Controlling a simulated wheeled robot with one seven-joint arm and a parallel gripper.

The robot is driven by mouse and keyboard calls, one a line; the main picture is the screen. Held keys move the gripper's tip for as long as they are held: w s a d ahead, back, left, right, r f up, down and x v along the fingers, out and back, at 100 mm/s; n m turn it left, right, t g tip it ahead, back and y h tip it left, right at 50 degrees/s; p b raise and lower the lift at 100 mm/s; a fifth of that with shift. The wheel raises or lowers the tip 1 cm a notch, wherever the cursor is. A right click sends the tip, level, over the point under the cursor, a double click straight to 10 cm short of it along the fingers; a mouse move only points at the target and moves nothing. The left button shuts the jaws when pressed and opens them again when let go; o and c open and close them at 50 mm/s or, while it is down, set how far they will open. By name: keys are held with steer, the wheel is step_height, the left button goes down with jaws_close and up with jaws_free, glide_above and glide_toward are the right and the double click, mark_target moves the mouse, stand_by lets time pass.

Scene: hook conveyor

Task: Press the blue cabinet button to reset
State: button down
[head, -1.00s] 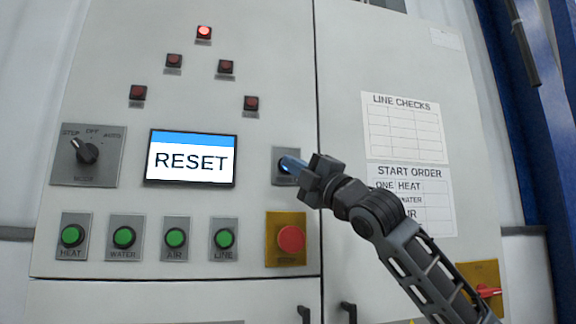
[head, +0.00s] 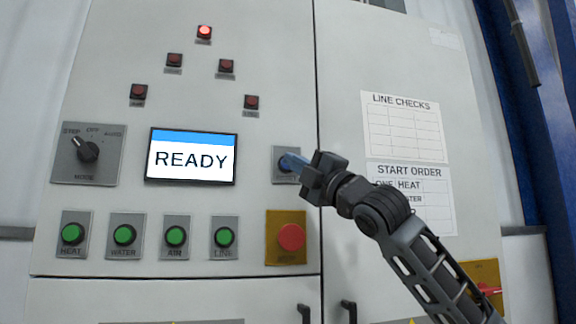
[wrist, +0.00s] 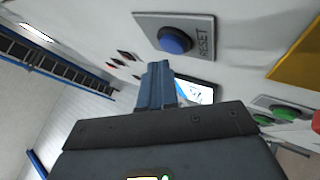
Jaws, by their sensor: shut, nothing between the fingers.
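The blue button (wrist: 175,40) sits on a grey plate marked RESET in the wrist view, its whole round cap visible. The cabinet screen (head: 190,158) reads READY.
A red button on a yellow plate (head: 291,238) lies just below the blue button. Several green buttons (head: 124,234) line the lower panel, with a mode switch (head: 88,151) at left. One top red lamp (head: 204,32) is lit. Paper sheets (head: 404,128) hang on the right door.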

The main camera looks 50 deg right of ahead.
steer(key=shift+s, duration=0.1)
steer(key=shift+s+a+b, duration=0.25)
steer(key=shift+s+a, duration=0.5)
steer(key=shift+s, duration=0.3)
steer(key=shift+s+a+b, duration=0.2)
steer(key=shift+s+a, duration=0.5)
steer(key=shift+s, duration=0.3)
steer(key=shift+f, duration=0.1)
